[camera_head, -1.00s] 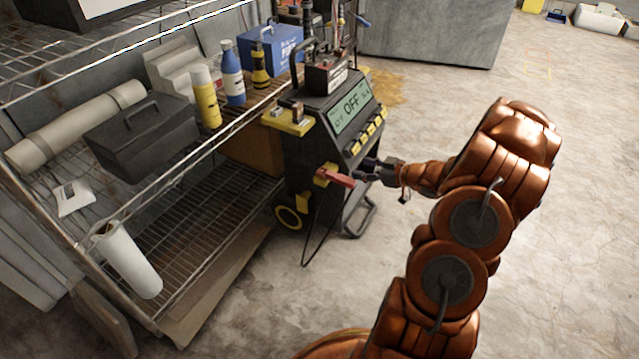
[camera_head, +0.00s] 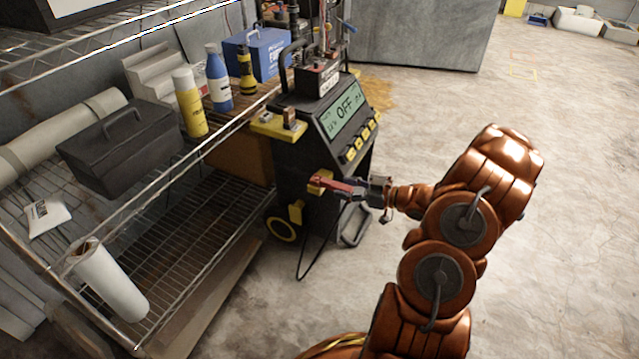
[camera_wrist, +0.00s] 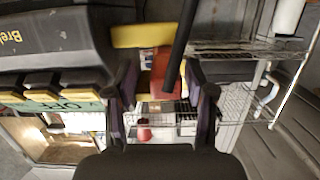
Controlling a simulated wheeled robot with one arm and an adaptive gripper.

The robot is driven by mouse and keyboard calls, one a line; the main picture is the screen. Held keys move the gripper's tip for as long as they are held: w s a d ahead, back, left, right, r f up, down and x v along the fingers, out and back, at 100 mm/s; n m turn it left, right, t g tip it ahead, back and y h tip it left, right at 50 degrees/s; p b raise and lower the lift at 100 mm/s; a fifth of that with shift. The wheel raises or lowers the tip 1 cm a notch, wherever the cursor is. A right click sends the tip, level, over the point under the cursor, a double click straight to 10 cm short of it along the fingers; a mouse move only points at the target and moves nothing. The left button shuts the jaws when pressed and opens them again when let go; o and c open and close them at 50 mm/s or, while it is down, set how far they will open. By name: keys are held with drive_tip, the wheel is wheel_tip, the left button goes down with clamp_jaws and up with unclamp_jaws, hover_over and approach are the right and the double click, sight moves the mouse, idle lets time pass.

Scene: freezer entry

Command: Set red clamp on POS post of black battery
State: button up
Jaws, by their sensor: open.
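The red clamp (camera_head: 336,186) sits at a yellow holder (camera_head: 318,181) on the side of a dark charger cart (camera_head: 308,150). My gripper (camera_head: 362,189) is at the clamp's handle end, to its right. In the wrist view, the open fingers (camera_wrist: 165,95) stand on either side of the red clamp (camera_wrist: 166,72), with gaps visible; a black bar crosses in front of the clamp. A small black box (camera_head: 316,82) with a pale label stands on top of the cart and looks like the battery. Its POS post cannot be made out.
The cart's display (camera_head: 346,108) reads OFF. A wire shelf (camera_head: 200,235) left of the cart holds a black toolbox (camera_head: 130,150), a yellow bottle (camera_head: 190,103), a blue bottle (camera_head: 218,80) and a blue case (camera_head: 258,52). A black cable (camera_head: 300,262) hangs below the holder. Open floor lies right.

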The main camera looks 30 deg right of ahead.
sight(332, 186)
drive_tip(key=x, duration=0.1)
drive_tip(key=b+x, duration=0.1)
drive_tip(key=x, duration=0.1)
drive_tip(key=shift+s+a+r, duration=0.1)
drive_tip(key=shift+s+a, duration=0.1)
drive_tip(key=shift+a, duration=0.05)
drive_tip(key=shift+b+x, duration=0.45)
drive_tip(key=shift+x, duration=0.45)
drive_tip(key=shift+r, duration=0.1)
drive_tip(key=shift+c, duration=0.3)
clamp_jaws()
